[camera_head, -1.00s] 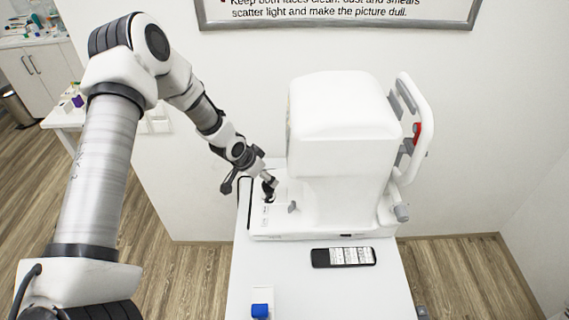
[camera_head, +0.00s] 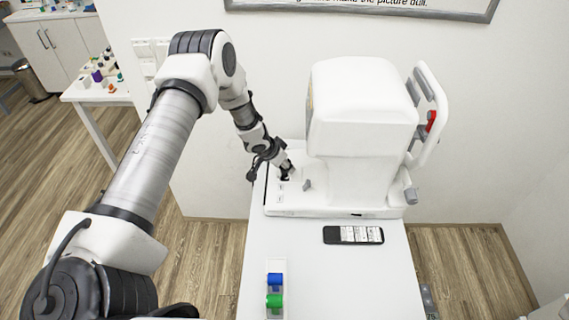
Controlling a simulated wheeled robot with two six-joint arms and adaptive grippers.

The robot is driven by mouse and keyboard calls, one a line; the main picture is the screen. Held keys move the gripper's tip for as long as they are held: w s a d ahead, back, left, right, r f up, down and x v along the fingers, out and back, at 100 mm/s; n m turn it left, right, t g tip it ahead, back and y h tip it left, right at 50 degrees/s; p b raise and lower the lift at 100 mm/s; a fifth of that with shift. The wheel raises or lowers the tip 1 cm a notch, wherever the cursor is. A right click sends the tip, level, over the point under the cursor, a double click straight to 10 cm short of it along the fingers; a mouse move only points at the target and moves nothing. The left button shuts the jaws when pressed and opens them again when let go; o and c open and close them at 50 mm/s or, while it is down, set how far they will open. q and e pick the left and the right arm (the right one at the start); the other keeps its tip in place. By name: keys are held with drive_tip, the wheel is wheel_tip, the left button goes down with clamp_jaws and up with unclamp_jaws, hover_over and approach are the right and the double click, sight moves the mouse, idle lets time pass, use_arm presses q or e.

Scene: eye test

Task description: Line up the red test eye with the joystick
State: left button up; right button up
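A white eye-testing machine (camera_head: 360,110) stands on the white table. A small red piece (camera_head: 432,121), which I take for the red test eye, sits on the white head-rest frame (camera_head: 437,100) at the machine's right side. My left gripper (camera_head: 286,174) reaches down to the left part of the machine's base. A small dark part, perhaps the joystick, shows at its fingertips; I cannot tell whether the fingers close around it. A small grey knob (camera_head: 307,185) stands on the base just right of the gripper. The machine's screen is not readable from here. My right gripper is not in view.
A black handset with a white label (camera_head: 353,235) lies in front of the machine. A white holder with a blue piece (camera_head: 275,279) and a green piece (camera_head: 274,300) is at the table's near left. The table (camera_head: 370,280) is clear to its right. A wall closes off the back.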

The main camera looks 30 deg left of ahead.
use_arm(q)
drive_tip(key=shift+c, duration=0.4)
drive_tip(key=shift+w, duration=0.3)
drive_tip(key=shift+w+a+p, duration=0.2)
drive_tip(key=shift+a+p, duration=0.2)
drive_tip(key=shift+p, duration=0.3)
drive_tip(key=shift+w+a+f+p, duration=0.1)
drive_tip(key=shift+w+a+p, duration=0.15)
drive_tip(key=shift+a+p, duration=0.4)
drive_tip(key=shift+s+f, duration=0.15)
drive_tip(key=shift+s, duration=0.15)
drive_tip(key=o, duration=1)
drive_tip(key=shift+o, duration=1.2)
drive_tip(key=shift+w, duration=0.1)
drive_tip(key=shift+w+a, duration=0.15)
